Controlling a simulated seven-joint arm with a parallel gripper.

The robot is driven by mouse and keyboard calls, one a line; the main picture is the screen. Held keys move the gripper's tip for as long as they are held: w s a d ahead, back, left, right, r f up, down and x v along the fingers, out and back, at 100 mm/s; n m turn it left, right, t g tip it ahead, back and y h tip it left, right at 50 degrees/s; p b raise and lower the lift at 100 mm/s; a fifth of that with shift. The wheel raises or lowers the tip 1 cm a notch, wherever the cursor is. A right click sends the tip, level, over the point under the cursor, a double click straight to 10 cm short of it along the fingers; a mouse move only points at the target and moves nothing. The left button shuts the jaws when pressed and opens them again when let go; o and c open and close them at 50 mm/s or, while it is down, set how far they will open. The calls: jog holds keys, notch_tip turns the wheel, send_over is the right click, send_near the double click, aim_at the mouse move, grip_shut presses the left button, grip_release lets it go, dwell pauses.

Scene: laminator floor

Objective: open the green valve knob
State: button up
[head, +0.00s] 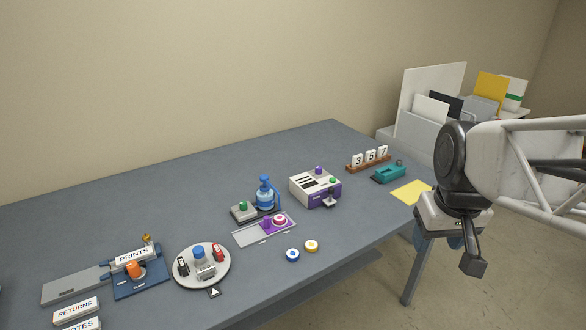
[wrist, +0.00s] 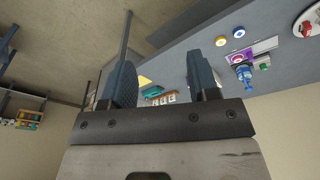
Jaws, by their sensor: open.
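A green knob (head: 243,206) sits on a small grey block beside the blue bottle (head: 265,192) in the head view. What looks like the same knob shows small in the wrist view (wrist: 264,67). A second green knob (head: 333,180) is on the white and purple machine (head: 316,190). I cannot tell for sure which is the valve knob. My gripper (head: 446,254) is at the right, past the table's edge, far from both knobs. In the wrist view its two fingers (wrist: 162,78) stand wide apart with nothing held between them.
A purple and grey tray (head: 250,236) lies before the bottle, with blue (head: 292,255) and yellow (head: 312,246) discs nearby. A round tray (head: 181,267) stands left. A number rack (head: 378,163), teal device (head: 388,174) and yellow sheet (head: 412,192) are at the right. The table's back left is clear.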

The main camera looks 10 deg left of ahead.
jog(key=w+a+n, duration=0.4)
jog(key=w+a, duration=0.5)
jog(key=w, duration=0.4)
jog(key=n+g, duration=0.2)
jog(key=n, duration=0.9)
send_over(243, 202)
notch_tip(243, 202, down, 19)
jog(key=shift+f, duration=0.1)
jog(key=shift+f, duration=3.9)
jog(key=shift+c, duration=0.3)
